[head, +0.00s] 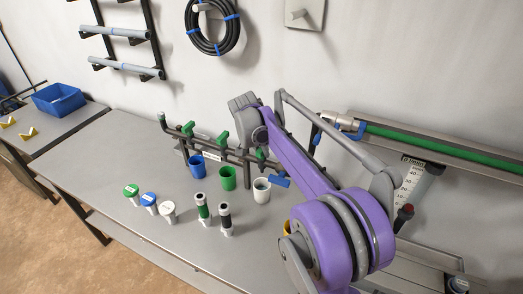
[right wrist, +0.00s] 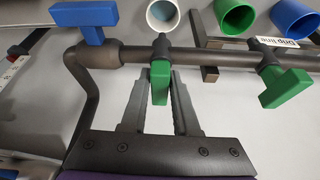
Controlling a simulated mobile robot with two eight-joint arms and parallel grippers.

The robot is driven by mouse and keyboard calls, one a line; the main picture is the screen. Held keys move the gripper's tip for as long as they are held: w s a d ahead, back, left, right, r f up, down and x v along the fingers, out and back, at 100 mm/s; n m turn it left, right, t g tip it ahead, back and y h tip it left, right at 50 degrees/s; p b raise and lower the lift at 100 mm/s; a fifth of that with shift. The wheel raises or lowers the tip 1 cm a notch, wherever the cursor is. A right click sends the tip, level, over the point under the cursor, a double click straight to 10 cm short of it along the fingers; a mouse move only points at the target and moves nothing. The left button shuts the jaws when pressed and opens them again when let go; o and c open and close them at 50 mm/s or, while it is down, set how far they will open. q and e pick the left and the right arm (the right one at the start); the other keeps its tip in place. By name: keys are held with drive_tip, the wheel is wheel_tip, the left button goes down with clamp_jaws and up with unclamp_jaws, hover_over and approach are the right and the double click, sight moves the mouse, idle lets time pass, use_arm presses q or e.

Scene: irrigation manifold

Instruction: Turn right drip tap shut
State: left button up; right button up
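The manifold pipe (head: 236,153) runs along the bench near the wall, with several green taps and a blue tap (head: 280,180) at its right end. The rightmost green tap (head: 261,156) is near the white cup (head: 262,190). In the right wrist view, this green tap's handle (right wrist: 160,83) stands between the two fingers of my right gripper (right wrist: 160,75). The fingertips are close to its sides; firm contact cannot be told. Another green tap (right wrist: 285,88) and the blue tap (right wrist: 90,20) are to either side. In the head view my right arm hides the fingers. My left gripper is not in view.
A blue cup (head: 197,166) and a green cup (head: 228,178) stand beside the white one. Several capped and cylindrical pieces (head: 203,210) stand on the bench (head: 110,170) in front. A rail with a green tube (head: 430,144) is at the right.

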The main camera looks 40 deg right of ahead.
drive_tip(key=o, duration=0.4)
drive_tip(key=v, duration=1)
drive_tip(key=shift+s+a+r, duration=0.1)
drive_tip(key=shift+a+r, duration=0.1)
drive_tip(key=shift+r, duration=0.15)
drive_tip(key=s+a+f+n+t+y, duration=0.1)
drive_tip(key=s+a+f+n, duration=0.3)
drive_tip(key=s+a+f, duration=0.2)
drive_tip(key=s+a+f+n+t+y, duration=0.1)
drive_tip(key=s+a+f+n, duration=0.4)
drive_tip(key=s, duration=0.4)
drive_tip(key=s+a+f+n+t+y, duration=0.2)
drive_tip(key=s+a+f+n, duration=0.2)
drive_tip(key=s+a+f, duration=0.3)
drive_tip(key=shift+s+a, duration=0.2)
drive_tip(key=shift+a, duration=0.4)
drive_tip(key=shift+s+a, duration=0.2)
drive_tip(key=shift+a, duration=0.45)
